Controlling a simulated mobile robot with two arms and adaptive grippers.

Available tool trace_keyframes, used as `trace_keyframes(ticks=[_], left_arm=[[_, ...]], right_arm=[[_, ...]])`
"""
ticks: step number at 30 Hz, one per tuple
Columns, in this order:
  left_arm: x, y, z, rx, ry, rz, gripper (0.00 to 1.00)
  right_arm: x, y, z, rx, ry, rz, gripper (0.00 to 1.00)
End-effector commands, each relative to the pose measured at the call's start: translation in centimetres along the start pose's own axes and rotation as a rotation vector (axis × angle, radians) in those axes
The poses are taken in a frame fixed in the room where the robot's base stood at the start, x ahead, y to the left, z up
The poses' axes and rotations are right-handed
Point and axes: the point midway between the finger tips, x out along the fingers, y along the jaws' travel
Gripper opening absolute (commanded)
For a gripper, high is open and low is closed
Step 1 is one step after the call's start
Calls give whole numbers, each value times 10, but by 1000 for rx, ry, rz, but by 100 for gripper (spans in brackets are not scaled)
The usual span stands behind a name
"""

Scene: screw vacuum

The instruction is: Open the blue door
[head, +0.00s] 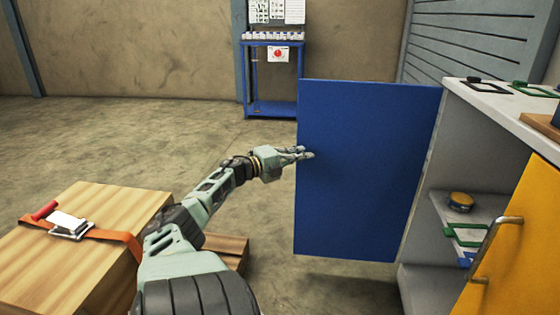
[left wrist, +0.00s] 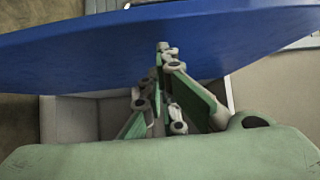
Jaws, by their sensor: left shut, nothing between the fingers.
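The blue door (head: 365,180) stands swung out from the cabinet (head: 430,200), wide open. Its panel faces me in the head view. My left gripper (head: 308,154) is shut and empty, with its fingertips at the door's left, free edge. I cannot tell whether they touch it. In the left wrist view the blue door (left wrist: 80,50) spans the top, and the shut fingers (left wrist: 165,55) point toward it. My right gripper is not in view.
Inside the cabinet, shelves hold a yellow round item (head: 460,201) and a green frame (head: 466,236). A yellow door (head: 515,235) with a metal handle is at the right. A wooden crate (head: 80,250) with an orange strap stands at the left. Open floor lies behind my left arm.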

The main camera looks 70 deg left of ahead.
Motion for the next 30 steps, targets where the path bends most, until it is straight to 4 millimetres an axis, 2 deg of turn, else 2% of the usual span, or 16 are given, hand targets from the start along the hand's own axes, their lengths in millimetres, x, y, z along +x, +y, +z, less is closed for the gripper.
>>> trace_keyframes(ticks=[18,23,30], left_arm=[[-89,1,0,0,-2,1,0],[-96,0,0,1,0,0,0],[-97,0,0,1,0,0,0]], right_arm=[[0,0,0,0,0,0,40],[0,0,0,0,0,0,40],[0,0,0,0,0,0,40]])
